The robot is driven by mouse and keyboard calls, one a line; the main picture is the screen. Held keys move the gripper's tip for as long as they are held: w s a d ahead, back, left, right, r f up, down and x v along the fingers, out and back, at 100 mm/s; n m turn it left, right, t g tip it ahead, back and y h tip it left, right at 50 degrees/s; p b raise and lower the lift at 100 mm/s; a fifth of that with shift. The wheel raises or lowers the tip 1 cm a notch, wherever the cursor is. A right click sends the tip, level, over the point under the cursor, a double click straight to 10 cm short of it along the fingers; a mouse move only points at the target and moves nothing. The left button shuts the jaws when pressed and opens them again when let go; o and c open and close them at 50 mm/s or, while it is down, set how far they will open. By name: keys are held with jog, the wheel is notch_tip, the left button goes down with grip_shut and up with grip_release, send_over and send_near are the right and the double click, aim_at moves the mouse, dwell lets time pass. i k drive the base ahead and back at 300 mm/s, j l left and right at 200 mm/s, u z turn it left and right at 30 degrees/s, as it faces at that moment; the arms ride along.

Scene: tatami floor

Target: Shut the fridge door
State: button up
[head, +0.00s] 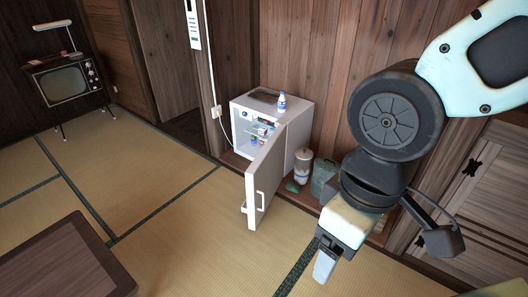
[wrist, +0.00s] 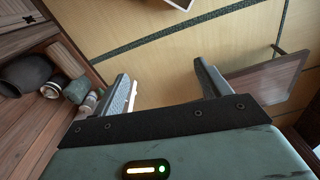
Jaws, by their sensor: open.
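A small white fridge (head: 243,128) stands against the wooden wall in the head view. Its door (head: 266,178) is swung wide open toward the room, with a handle (head: 260,200) on its outer face. Cans and small items show inside. My gripper (head: 325,266) hangs to the right of the door, apart from it, above the mat. In the wrist view my gripper (wrist: 165,88) has its two fingers spread with nothing between them. A white edge at the top of the wrist view may be part of the fridge door; I cannot tell.
A bottle (head: 282,102) stands on the fridge. A jar (head: 302,166) and a green container (head: 324,174) stand by the wall right of the fridge. A low wooden table (head: 70,264) is at front left, a television (head: 64,84) at back left. Open tatami lies between.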

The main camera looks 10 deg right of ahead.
aim_at(264, 176)
jog(key=i+l+u, duration=0.15)
jog(key=i+u, duration=0.25)
jog(key=i+l+u, duration=0.3)
jog(key=i+u, duration=0.15)
